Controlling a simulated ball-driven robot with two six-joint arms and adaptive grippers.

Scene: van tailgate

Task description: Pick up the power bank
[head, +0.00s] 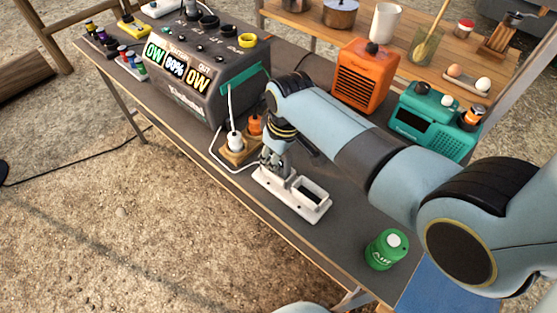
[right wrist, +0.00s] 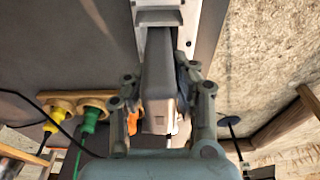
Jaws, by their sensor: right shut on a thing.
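The power bank looks like a grey, rounded block (right wrist: 160,85) in the right wrist view. It lies between the two fingers of my right gripper (right wrist: 163,105), which is shut on it. In the head view my right gripper (head: 273,166) points down at the left part of a white tray (head: 289,200) on the dark table, and its fingers hide most of the block. The tray's right slot shows open and dark. The tray also shows at the top of the right wrist view (right wrist: 147,40). My left gripper is not in view.
A large dark power station (head: 206,80) stands behind left. Plugs in wooden blocks (head: 236,154) and a white cable are close to my gripper. An orange heater (head: 363,78), a teal radio (head: 432,122) and a green can (head: 386,250) stand to the right.

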